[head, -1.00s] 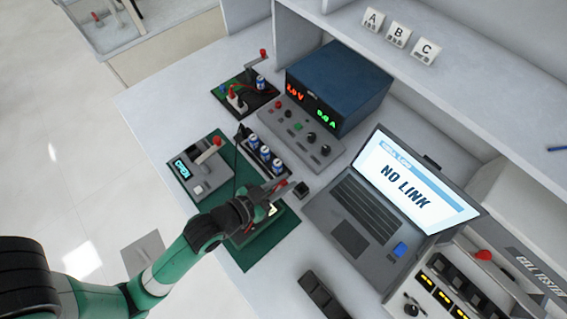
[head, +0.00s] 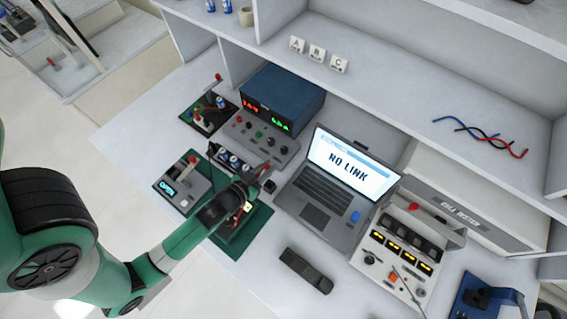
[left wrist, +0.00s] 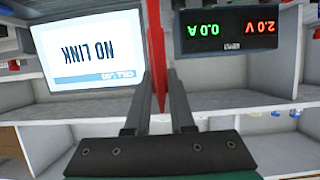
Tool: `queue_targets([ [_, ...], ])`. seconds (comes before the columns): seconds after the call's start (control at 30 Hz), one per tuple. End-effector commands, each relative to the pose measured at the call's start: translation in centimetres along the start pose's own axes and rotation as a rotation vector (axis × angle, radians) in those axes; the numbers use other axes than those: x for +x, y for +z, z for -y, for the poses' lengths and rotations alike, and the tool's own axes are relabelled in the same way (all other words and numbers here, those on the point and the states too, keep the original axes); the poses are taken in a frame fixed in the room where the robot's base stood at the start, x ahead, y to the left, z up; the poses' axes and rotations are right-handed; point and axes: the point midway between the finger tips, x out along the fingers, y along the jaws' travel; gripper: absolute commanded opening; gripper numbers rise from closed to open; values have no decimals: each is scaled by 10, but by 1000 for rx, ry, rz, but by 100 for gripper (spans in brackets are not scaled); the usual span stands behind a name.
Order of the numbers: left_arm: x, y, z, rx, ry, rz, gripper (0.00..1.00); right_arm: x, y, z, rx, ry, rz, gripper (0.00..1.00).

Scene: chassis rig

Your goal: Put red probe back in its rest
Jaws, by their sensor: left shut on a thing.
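My left gripper (head: 252,181) is over the dark green mat (head: 257,240), near the laptop's left edge. It is shut on the red probe (head: 263,169), whose red part shows just past the fingers. In the left wrist view the red probe (left wrist: 156,50) stands between the two fingers. I cannot tell which part is the probe's rest. My right gripper is not in view.
A battery holder (head: 229,160) is close behind my gripper, before the blue power supply (head: 283,98). The laptop (head: 322,200) reads NO LINK, to the right. A cell tester (head: 390,262) stands at the front right. A dark slab (head: 306,270) lies on the bench.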

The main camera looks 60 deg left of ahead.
Motion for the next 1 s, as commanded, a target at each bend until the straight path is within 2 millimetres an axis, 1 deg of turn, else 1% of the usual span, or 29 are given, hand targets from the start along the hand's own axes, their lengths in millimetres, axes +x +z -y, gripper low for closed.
queue_targets([
  [0.03,-2,-1,3,-2,-7,2,0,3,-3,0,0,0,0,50],
  [0.1,-2,0,4,-3,-10,0,0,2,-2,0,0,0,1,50],
  [0.43,-2,2,3,-2,-7,0,0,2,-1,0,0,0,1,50],
  [0.57,2,10,3,-2,-7,-1,0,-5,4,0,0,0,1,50],
  [0.9,16,44,3,-3,-7,0,0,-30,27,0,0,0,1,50],
  [1.0,19,51,3,-3,-7,0,0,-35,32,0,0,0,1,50],
])
